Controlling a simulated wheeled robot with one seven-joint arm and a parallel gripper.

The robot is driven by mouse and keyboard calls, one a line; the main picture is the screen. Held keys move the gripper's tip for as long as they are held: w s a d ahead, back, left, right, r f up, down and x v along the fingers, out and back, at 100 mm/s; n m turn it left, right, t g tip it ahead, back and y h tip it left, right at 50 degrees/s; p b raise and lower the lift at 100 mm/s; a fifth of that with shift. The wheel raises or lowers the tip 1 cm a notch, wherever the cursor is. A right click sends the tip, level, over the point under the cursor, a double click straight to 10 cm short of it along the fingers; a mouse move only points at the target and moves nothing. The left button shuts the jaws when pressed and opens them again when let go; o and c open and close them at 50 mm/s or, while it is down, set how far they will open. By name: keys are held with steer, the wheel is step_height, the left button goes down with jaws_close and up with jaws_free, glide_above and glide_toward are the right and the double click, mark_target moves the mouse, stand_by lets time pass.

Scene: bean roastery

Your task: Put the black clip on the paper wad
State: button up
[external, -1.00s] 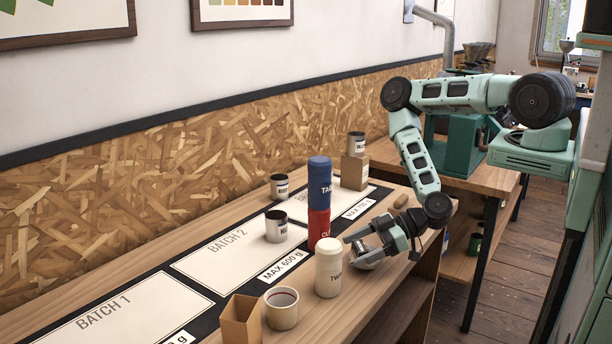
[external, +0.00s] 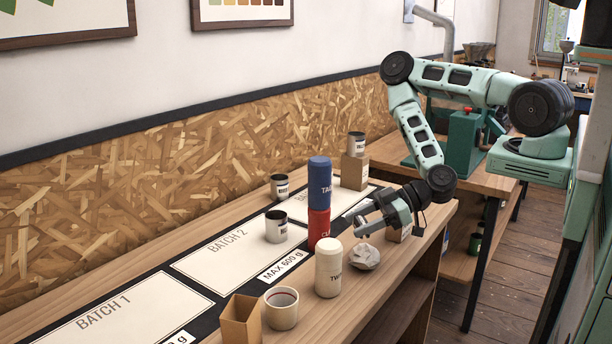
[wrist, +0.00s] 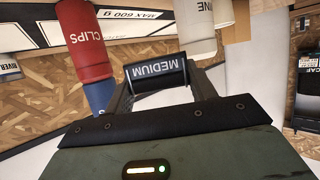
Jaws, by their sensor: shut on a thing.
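My gripper (external: 366,222) is shut on the black clip and holds it above the table, just above and behind the paper wad. In the wrist view the black clip (wrist: 157,73), with a white "MEDIUM" label, sits between my fingertips. The clip is hard to make out in the external view. The paper wad (external: 365,256), grey and crumpled, lies on the wooden table right of the cream can; a gap shows between it and my gripper. I cannot make out the wad clearly in the wrist view.
A cream twine can (external: 328,272) stands close left of the wad. A red clips can (external: 318,228) with a blue can (external: 319,182) on top stands behind it. A cup (external: 281,310) and an open cardboard box (external: 240,320) stand at the front.

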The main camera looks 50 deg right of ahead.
mark_target(363, 219)
step_height(363, 219, up, 3)
steer(key=shift+f+p, duration=0.2)
steer(key=shift+p, duration=0.9)
steer(key=shift+d+r+p, duration=0.15)
steer(key=shift+r+p, duration=0.1)
steer(key=shift+p, duration=0.15)
steer(key=d+f+b, duration=0.2)
steer(key=f, duration=0.1)
steer(key=f+b, duration=0.2)
steer(key=shift+d+f, duration=0.1)
steer(key=shift+d, duration=0.3)
steer(key=shift+f+p, duration=0.6)
steer(key=shift+f, duration=1.75)
